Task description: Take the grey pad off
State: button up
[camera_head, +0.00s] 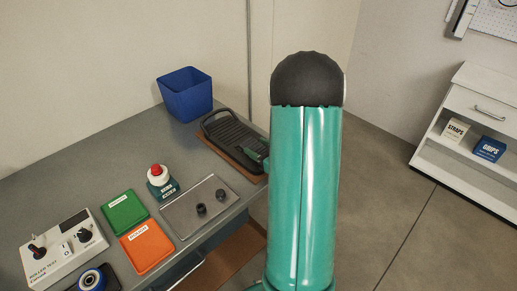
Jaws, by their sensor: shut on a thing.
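The dark grey ribbed pad (228,128) lies in a black, raised-rim foot pedal (207,119) on a brown board at the back right of the bench. My gripper (257,151) shows only as a small teal and dark part at the pad's right edge, and it is shut on the pad there. My large teal arm link hides the rest of the gripper and the space to the right. I cannot tell whether the pad is lifted at that edge.
A blue bin (186,94) stands behind the pedal. In front are a metal tray (184,214) with two dark knobs, a red-topped device (161,183), green (124,212) and orange (147,247) trays, and a control box (64,250). White shelves (470,130) stand far right.

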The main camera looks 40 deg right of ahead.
jog(key=shift+r, duration=2.3)
